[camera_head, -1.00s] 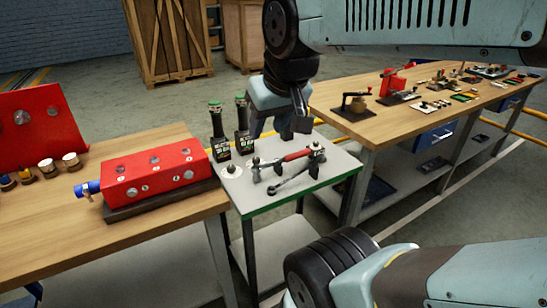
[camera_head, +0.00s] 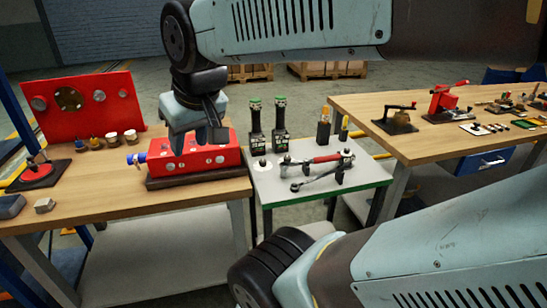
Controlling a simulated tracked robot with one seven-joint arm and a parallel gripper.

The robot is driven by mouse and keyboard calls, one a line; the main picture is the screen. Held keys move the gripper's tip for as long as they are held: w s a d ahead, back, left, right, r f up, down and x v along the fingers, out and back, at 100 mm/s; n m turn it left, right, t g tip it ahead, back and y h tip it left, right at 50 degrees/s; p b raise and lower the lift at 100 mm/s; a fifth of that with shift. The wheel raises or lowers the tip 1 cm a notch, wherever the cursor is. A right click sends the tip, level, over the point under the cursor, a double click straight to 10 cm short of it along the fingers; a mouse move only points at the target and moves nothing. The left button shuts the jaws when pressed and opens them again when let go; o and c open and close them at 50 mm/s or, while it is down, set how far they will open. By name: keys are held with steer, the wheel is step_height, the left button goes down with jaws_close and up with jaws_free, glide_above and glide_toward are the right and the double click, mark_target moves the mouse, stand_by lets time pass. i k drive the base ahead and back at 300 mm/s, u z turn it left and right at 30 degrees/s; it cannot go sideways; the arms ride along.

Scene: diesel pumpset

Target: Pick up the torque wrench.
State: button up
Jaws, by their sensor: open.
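A long wrench with a red handle section (camera_head: 326,158), likely the torque wrench, lies across low dark supports on the small grey-topped table (camera_head: 285,193). A second, dark wrench (camera_head: 318,178) lies in front of it, nearer the table's green edge. My gripper (camera_head: 199,140) hangs with fingers down and is open, with nothing seen between the fingers. In the picture it overlaps the red box, to the left of the wrenches and apart from them. Its exact height and depth are hard to tell.
Two dark green-topped tools (camera_head: 279,120) stand upright behind the wrenches, left of the middle. A red box (camera_head: 222,157) sits on the left wooden bench (camera_head: 110,200). The right bench (camera_head: 360,105) holds several fixtures. Part of my arm crosses the lower right.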

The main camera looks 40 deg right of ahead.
mark_target(284, 166)
steer(key=z, duration=0.25)
steer(key=i, duration=0.1)
steer(key=u, duration=2)
steer(key=i, duration=1.1)
steer(key=z, duration=3.35)
steer(key=i, duration=0.25)
steer(key=z, duration=0.6)
